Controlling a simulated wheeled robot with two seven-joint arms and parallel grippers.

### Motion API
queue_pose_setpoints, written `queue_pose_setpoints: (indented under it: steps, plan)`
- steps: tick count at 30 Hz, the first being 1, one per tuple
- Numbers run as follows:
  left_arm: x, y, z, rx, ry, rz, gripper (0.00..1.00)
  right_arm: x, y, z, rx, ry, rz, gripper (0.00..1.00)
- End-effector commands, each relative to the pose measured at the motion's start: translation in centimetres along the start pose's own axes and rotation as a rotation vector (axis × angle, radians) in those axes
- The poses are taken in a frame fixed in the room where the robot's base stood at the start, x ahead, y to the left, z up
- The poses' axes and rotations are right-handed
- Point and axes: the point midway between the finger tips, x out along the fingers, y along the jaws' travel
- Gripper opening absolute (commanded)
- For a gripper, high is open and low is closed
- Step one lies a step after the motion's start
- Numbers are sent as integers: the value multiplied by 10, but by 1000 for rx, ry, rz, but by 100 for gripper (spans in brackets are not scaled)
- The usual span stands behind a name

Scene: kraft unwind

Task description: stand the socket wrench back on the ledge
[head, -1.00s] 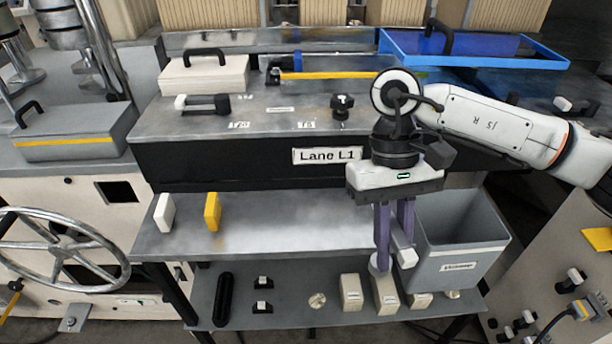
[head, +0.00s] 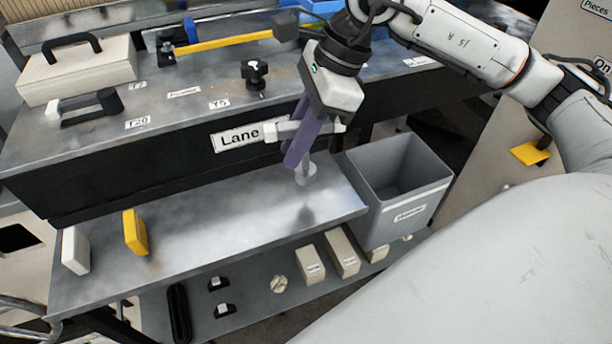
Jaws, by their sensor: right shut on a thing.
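My right gripper (head: 296,154) has purple fingers and points down over the right part of the metal ledge (head: 215,221). It is shut on the socket wrench (head: 305,173), a pale grey tool with a crossbar at finger height and a round socket end below. The wrench is close to upright with its socket end down, tilted a little. The socket end shows against the ledge near its right end; I cannot tell whether it touches. The fingers hide part of the wrench. My left gripper is not in view.
A grey bin (head: 399,190) stands close to the right of the wrench. A yellow block (head: 135,232) and a white block (head: 75,250) stand at the ledge's left end. The middle of the ledge is clear. A lower shelf (head: 257,305) holds several small items.

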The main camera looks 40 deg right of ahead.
Motion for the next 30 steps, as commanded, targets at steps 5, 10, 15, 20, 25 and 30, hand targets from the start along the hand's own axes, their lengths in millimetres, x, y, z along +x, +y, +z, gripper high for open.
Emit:
queue_pose_setpoints:
  steps: [5, 10, 15, 20, 25, 30]
  plan:
    - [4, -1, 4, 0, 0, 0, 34, -11, -10, 1, 368, -5, -163, 0]
    - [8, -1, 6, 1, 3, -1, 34, -24, -21, 3, 724, -9, -314, 0]
    - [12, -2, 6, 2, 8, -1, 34, -35, -29, 2, 1031, -8, -442, 0]
    - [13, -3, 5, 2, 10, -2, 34, -43, -33, 0, 1210, -6, -516, 0]
    - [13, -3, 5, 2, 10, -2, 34, -30, -34, -9, 1272, 3, -539, 0]
    - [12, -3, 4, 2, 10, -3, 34, -1, -34, -22, 1272, 4, -539, 0]
